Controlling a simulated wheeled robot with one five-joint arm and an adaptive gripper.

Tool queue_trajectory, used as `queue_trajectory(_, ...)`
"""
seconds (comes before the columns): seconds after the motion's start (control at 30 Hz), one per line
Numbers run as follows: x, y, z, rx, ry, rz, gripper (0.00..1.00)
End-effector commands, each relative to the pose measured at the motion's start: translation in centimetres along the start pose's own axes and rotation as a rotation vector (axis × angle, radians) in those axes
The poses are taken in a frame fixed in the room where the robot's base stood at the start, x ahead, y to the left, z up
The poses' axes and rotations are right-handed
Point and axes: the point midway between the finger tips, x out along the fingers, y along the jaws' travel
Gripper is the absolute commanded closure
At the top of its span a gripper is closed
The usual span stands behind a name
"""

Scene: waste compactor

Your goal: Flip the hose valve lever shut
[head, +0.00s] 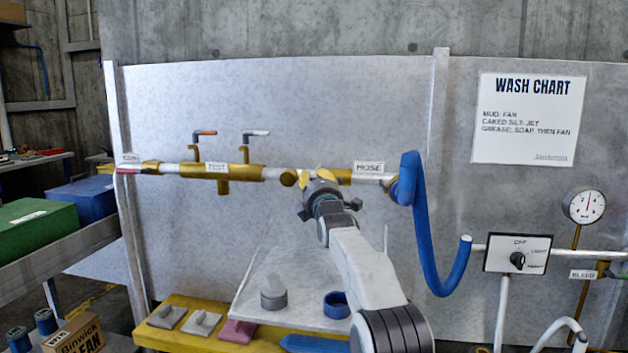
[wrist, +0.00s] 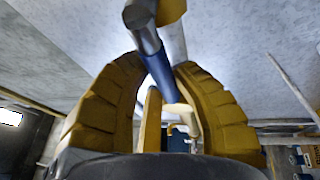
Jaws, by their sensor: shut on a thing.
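The hose valve sits on the brass-and-white pipe beside the HOSE label (head: 368,167), and my gripper (head: 318,176) covers much of it in the head view. In the wrist view, the yellow fingers of my gripper (wrist: 160,68) are closed around a lever with a blue sleeve (wrist: 157,72). The lever's bare grey metal part (wrist: 144,32) runs up from the sleeve, beside the brass fitting (wrist: 171,11). In the head view the lever is hidden behind my gripper, so its exact angle to the pipe cannot be told there.
Two other levers, one orange-red (head: 206,133) and one pale grey (head: 257,133), stand above the TEST section (head: 217,168). A blue hose (head: 425,235) hangs right of my gripper. A yellow bench (head: 185,310) with small parts lies below. A gauge (head: 584,205) is at right.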

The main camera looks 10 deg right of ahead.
Motion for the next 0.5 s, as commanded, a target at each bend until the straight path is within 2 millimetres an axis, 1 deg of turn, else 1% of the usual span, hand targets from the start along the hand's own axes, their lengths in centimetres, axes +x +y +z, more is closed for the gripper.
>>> queue_trajectory(0.2, 0.09, 0.92, 0.52, 0.095, -0.006, 0.045, 1.0)
queue_trajectory(0.47, 0.05, 1.13, 0.65, 0.1, -0.008, 0.052, 1.0)
queue_trajectory(0.5, 0.05, 1.16, 0.66, 0.1, -0.008, 0.053, 0.76)
